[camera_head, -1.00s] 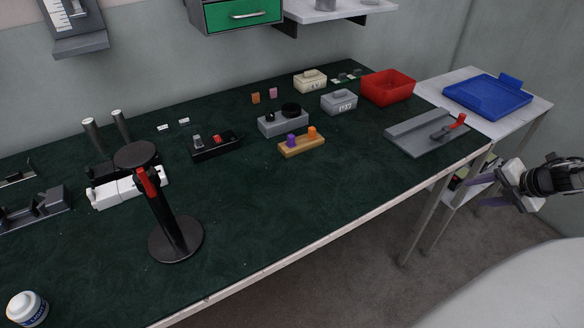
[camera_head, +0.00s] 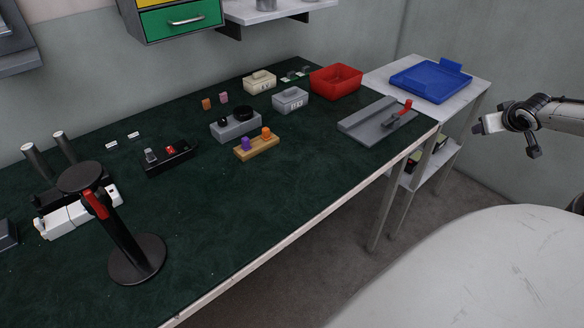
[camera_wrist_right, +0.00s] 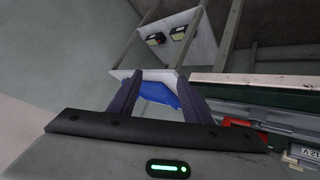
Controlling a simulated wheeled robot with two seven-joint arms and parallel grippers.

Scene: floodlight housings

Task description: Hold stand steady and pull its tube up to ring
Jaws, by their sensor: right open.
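The black stand (camera_head: 123,235) is on the near left part of the green bench in the head view. It has a round base (camera_head: 137,260), a tube that looks slanted in this view, a red lever (camera_head: 96,204) near the top and a round disc (camera_head: 80,177) on top. I cannot make out a ring on the tube. My right gripper (camera_head: 508,130) is far to the right of the stand, beyond the bench edge, touching nothing. In the right wrist view its two purple fingers (camera_wrist_right: 160,92) are spread apart and empty. My left gripper is not in view.
White blocks (camera_head: 78,212) and grey cylinders (camera_head: 50,155) sit close behind the stand. A black switch box (camera_head: 168,158), a wooden block (camera_head: 257,146), a red bin (camera_head: 336,80) and a grey fixture (camera_head: 372,124) are farther right. A blue tray (camera_head: 430,82) lies on a side table. The bench right of the stand is clear.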

